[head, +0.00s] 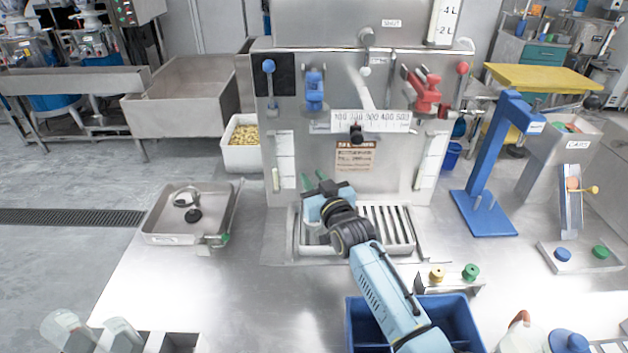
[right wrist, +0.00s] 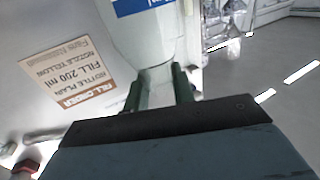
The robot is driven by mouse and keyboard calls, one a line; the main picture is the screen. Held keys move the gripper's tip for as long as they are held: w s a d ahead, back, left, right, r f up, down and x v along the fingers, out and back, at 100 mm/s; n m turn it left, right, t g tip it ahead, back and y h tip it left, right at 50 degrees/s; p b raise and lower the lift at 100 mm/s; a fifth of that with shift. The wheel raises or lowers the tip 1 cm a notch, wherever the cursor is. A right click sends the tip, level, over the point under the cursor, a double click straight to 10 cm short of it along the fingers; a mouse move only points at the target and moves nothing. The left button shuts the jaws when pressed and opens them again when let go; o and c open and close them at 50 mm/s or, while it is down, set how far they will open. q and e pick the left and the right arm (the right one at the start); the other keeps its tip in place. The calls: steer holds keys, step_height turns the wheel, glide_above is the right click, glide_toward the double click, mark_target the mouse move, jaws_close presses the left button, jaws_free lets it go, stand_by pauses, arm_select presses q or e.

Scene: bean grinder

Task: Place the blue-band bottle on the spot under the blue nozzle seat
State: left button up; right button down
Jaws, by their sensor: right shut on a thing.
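The blue-band bottle shows in the right wrist view (right wrist: 143,42) as a pale translucent body with a blue band (right wrist: 135,6). My right gripper (head: 313,181) is shut on its narrow neck, between two green fingers (right wrist: 157,90). In the head view it is over the left part of the slatted tray (head: 405,240), below the blue nozzle seat (head: 315,90) on the steel machine front. The bottle is mostly hidden there behind my gripper and wrist; I cannot tell whether its base touches the tray. My left gripper is not in view.
A red nozzle seat (head: 424,92) is right of the blue one. A printed order sign (head: 355,156) is on the machine.

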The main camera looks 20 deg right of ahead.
steer(key=shift+f, duration=0.1)
steer(key=c, duration=1.2)
jaws_free()
steer(key=shift+o, duration=0.2)
steer(key=shift+s, duration=0.15)
steer(key=s+d+p, duration=0.1)
steer(key=s, duration=1)
steer(key=shift+s+d, duration=0.2)
steer(key=shift+s, duration=0.15)
